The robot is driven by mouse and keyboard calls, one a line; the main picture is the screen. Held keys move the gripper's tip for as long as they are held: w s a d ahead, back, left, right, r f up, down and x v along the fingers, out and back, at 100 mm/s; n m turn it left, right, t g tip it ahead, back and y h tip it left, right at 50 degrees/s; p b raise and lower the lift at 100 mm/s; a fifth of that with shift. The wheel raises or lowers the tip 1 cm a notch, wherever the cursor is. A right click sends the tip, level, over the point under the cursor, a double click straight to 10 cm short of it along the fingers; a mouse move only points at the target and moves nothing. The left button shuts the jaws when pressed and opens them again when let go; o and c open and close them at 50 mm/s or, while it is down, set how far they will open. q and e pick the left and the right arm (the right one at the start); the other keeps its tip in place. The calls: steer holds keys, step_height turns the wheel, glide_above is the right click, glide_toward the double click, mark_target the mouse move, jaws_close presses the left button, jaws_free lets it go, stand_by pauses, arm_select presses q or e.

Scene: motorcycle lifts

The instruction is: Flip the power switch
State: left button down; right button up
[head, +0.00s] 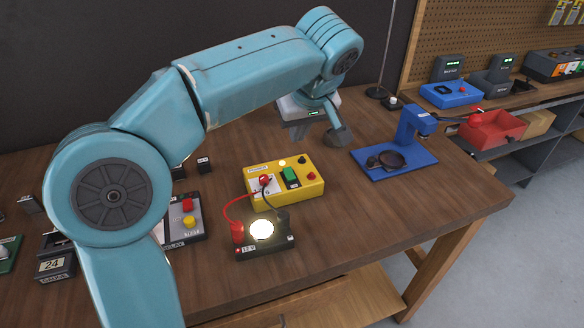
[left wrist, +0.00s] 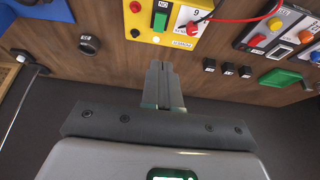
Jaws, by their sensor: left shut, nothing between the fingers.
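A yellow box (head: 312,190) stands on the wooden table, with a green rocker switch (head: 290,177), a lit yellowish lamp and a dark red button on top. It also shows at the top of the left wrist view (left wrist: 146,36), with the green rocker (left wrist: 161,15) near its edge. My left gripper (head: 298,134) is behind the box, shut and empty, apart from the switch. In the left wrist view its closed fingers (left wrist: 160,68) point toward the box. Which part is the power switch I cannot tell for sure. My right gripper is not in view.
A lit round lamp (head: 262,230) on a black base stands in front of the box, joined by red and black wires. A blue stand (head: 420,158) is at right. A small dark object (head: 341,137) sits beside my gripper. Table front right is clear.

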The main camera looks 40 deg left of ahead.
arm_select(q)
glide_toward(287, 171)
steer(key=x, duration=0.6)
steer(key=shift+f, duration=0.2)
stand_by(0.3)
